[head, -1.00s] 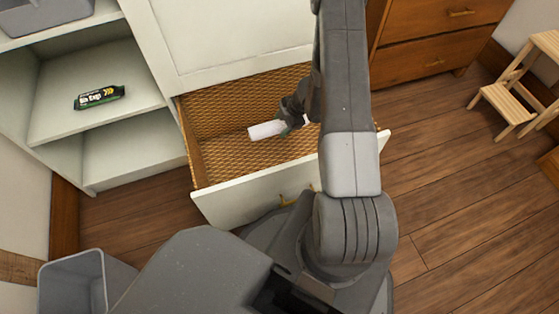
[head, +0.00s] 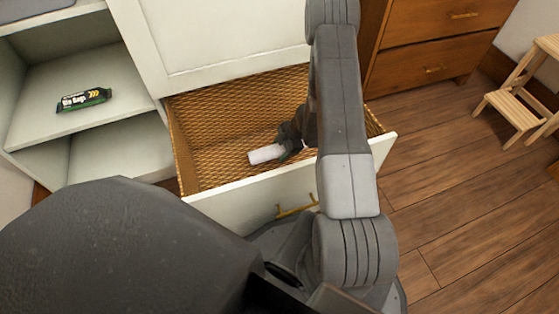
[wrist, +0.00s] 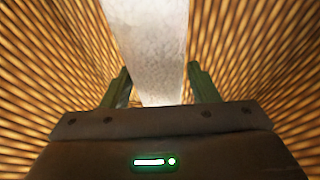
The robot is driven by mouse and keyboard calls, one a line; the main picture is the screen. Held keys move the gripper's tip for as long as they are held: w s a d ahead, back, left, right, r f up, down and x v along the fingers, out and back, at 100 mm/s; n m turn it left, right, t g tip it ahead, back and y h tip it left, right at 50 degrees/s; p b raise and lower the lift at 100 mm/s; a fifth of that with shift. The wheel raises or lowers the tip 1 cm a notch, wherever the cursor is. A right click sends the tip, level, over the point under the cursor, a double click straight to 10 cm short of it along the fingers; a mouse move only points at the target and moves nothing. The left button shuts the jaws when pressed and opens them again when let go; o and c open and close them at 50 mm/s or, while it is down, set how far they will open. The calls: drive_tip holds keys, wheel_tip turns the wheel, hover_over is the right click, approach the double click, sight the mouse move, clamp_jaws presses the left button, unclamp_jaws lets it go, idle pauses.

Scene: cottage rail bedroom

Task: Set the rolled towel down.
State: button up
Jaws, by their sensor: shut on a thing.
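The rolled towel (head: 265,154) is a pale white roll inside the open drawer (head: 215,158), which has a woven, golden-brown lining. My gripper (head: 290,145) is shut on the towel's right end in the head view. In the wrist view, the towel (wrist: 150,50) runs away between the two green fingers of my gripper (wrist: 160,88), with the woven lining around it. I cannot tell whether the towel touches the drawer floor. My arm hides the right part of the drawer.
A shelf unit (head: 50,128) with a dark pack of bin bags (head: 83,99) stands left. A wooden dresser (head: 425,45) and a step stool (head: 515,108) are right. Wood floor (head: 450,180) is clear.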

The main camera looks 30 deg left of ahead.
wheel_tip(320, 180, down, 5)
drive_tip(key=shift+r+b, duration=0.1)
drive_tip(key=shift+b, duration=1.1)
drive_tip(key=shift+f+b, duration=0.3)
drive_tip(key=shift+f, duration=0.35)
drive_tip(key=o, duration=1.1)
drive_tip(key=p+v, duration=0.3)
drive_tip(key=v, duration=0.3)
drive_tip(key=p+v, duration=0.3)
drive_tip(key=v, duration=0.4)
drive_tip(key=shift+a+r+p, duration=0.15)
drive_tip(key=shift+a+p, duration=0.1)
drive_tip(key=shift+p, duration=0.05)
